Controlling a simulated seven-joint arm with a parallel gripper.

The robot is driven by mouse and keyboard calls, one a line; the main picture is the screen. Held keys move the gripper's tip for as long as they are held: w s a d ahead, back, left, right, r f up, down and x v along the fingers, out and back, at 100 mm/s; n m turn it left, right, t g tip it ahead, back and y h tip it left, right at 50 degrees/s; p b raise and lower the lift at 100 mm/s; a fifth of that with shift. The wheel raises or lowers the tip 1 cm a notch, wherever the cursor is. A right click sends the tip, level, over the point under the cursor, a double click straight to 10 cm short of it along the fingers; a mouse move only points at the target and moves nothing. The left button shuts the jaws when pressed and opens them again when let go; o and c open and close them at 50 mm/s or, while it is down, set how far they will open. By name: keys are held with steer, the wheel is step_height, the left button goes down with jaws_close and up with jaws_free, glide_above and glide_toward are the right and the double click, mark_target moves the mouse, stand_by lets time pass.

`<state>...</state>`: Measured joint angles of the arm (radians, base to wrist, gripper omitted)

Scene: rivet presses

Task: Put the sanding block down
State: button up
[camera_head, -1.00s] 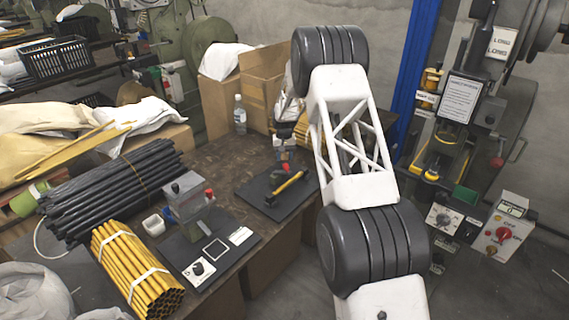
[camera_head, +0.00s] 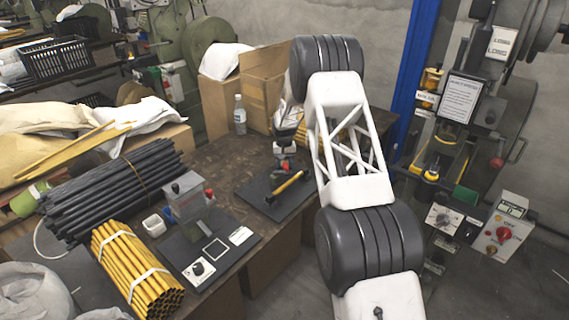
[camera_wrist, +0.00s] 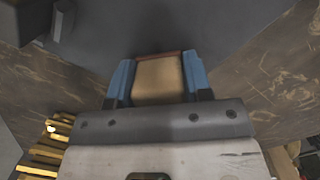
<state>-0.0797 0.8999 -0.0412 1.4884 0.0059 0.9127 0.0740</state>
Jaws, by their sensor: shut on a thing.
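The sanding block (camera_wrist: 159,80) is a tan block with a reddish-brown edge, seen in the wrist view. My gripper (camera_wrist: 158,72) has blue fingers, one on each side of the block, and is shut on it. A dark flat plate (camera_wrist: 205,22) lies beyond and below the block. I cannot tell whether the block touches it. In the head view my arm hides part of the area around my gripper, and the block cannot be made out there.
A second station (camera_head: 212,250) stands front left, beside yellow rods (camera_head: 135,270) and black rods (camera_head: 110,190). A bottle (camera_head: 240,115) stands behind.

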steer(key=shift+f, duration=0.4)
steer(key=shift+s+f, duration=0.15)
steer(key=shift+f, duration=0.25)
steer(key=o, duration=1.2)
steer(key=shift+s+f, duration=0.1)
steer(key=shift+f, duration=0.1)
steer(key=shift+a, duration=0.1)
steer(key=shift+a+r, duration=0.1)
steer(key=shift+r, duration=0.6)
steer(key=r, duration=0.4)
steer(key=w+r, duration=0.1)
steer(key=r, duration=0.3)
steer(key=w+r, duration=0.1)
steer(key=r, duration=0.3)
steer(key=shift+r, duration=0.3)
